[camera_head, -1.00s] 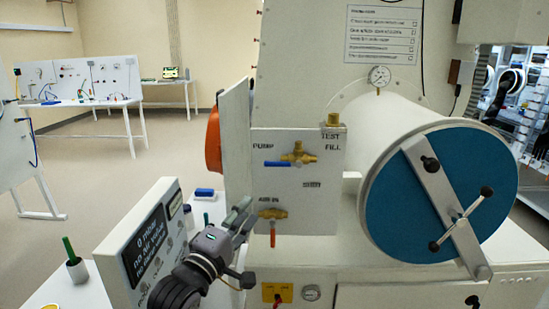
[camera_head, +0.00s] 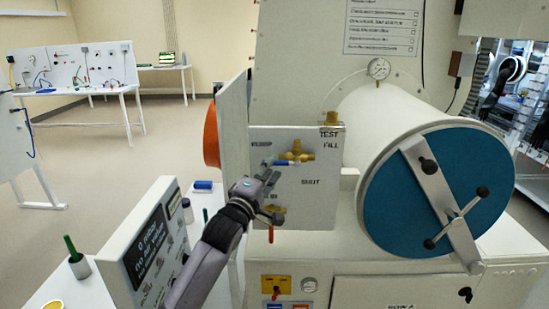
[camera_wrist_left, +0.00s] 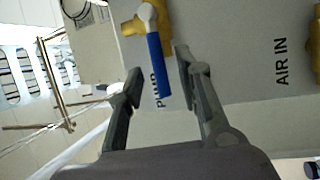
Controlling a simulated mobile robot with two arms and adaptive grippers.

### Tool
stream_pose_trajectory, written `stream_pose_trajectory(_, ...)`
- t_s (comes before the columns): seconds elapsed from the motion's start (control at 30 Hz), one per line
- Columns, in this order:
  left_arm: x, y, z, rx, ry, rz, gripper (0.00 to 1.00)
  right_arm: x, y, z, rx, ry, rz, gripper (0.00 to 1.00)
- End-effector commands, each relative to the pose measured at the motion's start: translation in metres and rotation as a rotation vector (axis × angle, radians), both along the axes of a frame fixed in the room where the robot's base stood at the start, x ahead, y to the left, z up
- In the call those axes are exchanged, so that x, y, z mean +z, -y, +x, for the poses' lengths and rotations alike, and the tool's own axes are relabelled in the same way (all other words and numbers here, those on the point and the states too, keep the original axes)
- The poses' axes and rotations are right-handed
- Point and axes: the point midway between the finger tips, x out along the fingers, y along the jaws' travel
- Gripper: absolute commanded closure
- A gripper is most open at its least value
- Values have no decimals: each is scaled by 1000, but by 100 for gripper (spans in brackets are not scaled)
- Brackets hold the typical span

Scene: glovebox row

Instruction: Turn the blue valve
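The blue valve has a blue lever handle (camera_head: 286,163) on a brass body (camera_head: 300,153), on the white panel (camera_head: 322,205) under the PUMP label. The handle points left in the head view, and its left end is partly hidden by my left gripper (camera_head: 272,178). In the left wrist view the blue handle (camera_wrist_left: 158,65) lies between the spread fingertips of my left gripper (camera_wrist_left: 157,74), with a gap on both sides. The gripper is open and holds nothing. My right gripper is in neither view.
A second brass valve with a red handle (camera_head: 271,234) sits just below, partly behind my left gripper. A large cylinder with a blue door (camera_head: 400,215) stands to the right. A sign box (camera_head: 150,240) and a blue block (camera_head: 203,186) are at left.

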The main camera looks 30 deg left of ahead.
Motion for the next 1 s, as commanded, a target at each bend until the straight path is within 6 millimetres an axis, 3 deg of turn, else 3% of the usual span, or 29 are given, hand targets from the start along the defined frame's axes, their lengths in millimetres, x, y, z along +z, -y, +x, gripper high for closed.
stream_pose_trajectory(0.2,6,-4,26,1,0,0,68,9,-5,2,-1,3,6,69)
stream_pose_trajectory(0.57,5,-5,31,0,-1,-1,68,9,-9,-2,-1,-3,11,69)
stream_pose_trajectory(1.0,5,-5,31,0,-1,-1,96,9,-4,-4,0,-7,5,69)
